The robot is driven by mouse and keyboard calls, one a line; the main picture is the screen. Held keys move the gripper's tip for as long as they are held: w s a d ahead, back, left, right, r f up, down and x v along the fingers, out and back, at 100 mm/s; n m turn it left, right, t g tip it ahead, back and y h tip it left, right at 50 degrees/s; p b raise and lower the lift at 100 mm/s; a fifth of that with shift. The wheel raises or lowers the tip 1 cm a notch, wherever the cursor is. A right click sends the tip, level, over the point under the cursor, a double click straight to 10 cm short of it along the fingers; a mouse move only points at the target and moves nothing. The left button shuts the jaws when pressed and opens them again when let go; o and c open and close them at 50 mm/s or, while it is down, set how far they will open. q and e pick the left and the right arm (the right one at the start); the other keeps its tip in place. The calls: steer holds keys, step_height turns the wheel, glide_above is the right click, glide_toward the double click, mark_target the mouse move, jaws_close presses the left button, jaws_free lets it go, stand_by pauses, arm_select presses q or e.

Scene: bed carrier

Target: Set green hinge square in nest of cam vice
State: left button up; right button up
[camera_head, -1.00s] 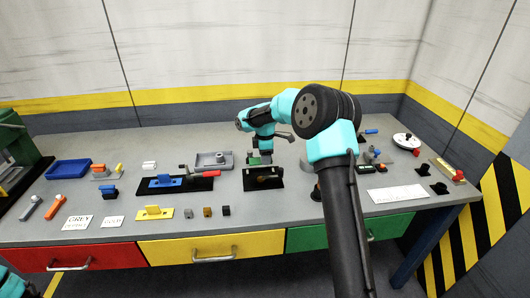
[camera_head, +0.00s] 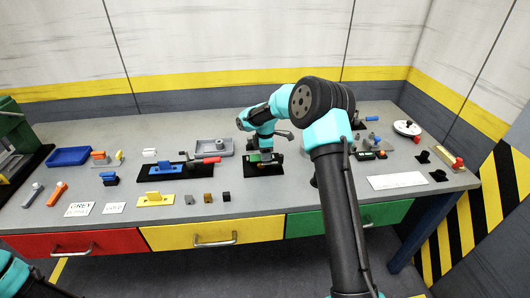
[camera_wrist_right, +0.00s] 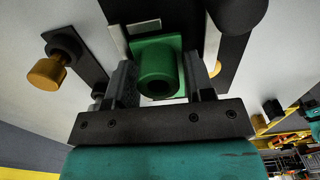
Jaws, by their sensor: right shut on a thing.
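My right gripper (camera_head: 264,160) is shut on the green hinge (camera_wrist_right: 157,66), which sits between its two dark fingers in the right wrist view. The hinge shows a flat plate and a round barrel with a hole facing the camera. In the head view the gripper points down over the black base of the cam vice (camera_head: 263,171), and a little green (camera_head: 254,157) shows beside the fingers. The gripper covers most of the vice, so I cannot tell whether the hinge touches the nest or sits square in it. My left gripper is out of view.
A black base with a blue block (camera_head: 166,169) and red-handled clamp lies left of the vice. A grey tray (camera_head: 217,148) stands behind. Small grey, brown and black blocks (camera_head: 208,198) and a yellow fixture (camera_head: 155,200) lie in front. A white card (camera_head: 397,181) lies to the right.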

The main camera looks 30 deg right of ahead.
steer(key=shift+f, duration=0.1)
stand_by(0.6)
steer(key=o, duration=1.2)
steer(key=shift+f, duration=0.1)
